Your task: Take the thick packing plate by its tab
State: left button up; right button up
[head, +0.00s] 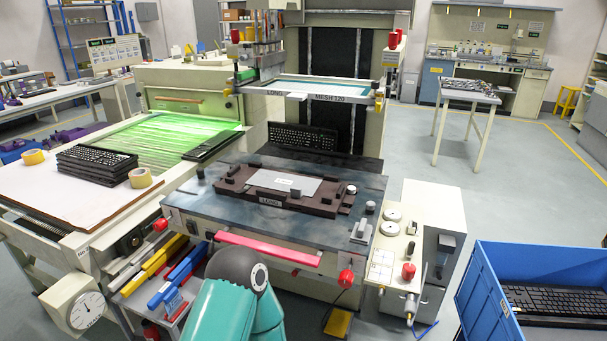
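A flat light grey plate (284,184) with a small white label lies in the dark brown fixture (268,204) on the press table. The label is too small to read, and I cannot tell whether this is the thick packing plate. I cannot make out a tab on it. Long yellow (163,257) and blue (178,273) pieces lie in a rack at the lower left of the press; their kind is unclear. A teal and dark grey link of my own arm shows at the bottom centre. Neither gripper shows in the view.
A framed screen marked MESH 120 (318,91) hangs above the press table (227,211). A pink bar (268,247) runs along its front. Stacked black keyboards (97,164) lie at left. A blue crate (478,289) holding a keyboard stands at right.

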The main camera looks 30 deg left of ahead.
aim_at(283, 180)
jog(key=z, duration=0.05)
jog(key=i, duration=0.85)
jog(key=u, duration=2.1)
